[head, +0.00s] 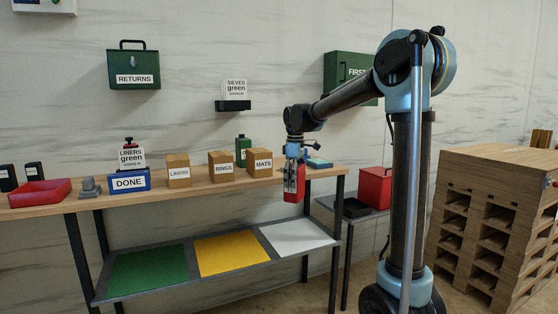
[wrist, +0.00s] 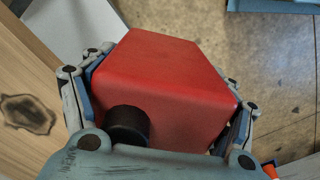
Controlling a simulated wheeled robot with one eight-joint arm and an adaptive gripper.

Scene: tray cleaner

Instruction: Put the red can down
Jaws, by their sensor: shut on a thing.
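The red can (wrist: 165,75) is a boxy red container with a round black cap (wrist: 128,124). My gripper (head: 294,172) is shut on it, with fingers against its left and right sides in the wrist view. In the head view the can (head: 295,186) hangs in front of the workbench's front edge, near its right end. Its lower part is below the tabletop's level in the picture. The wrist view shows bare floor to the can's right and wood to its left. The can's underside is hidden.
The wooden workbench (head: 222,188) holds labelled boxes and a blue DONE bin (head: 130,181). The lower shelf has green (head: 150,275), yellow (head: 230,252) and white (head: 297,236) areas, all empty. A red box (head: 375,188) stands on a low table at right. Stacked pallets (head: 485,215) stand far right.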

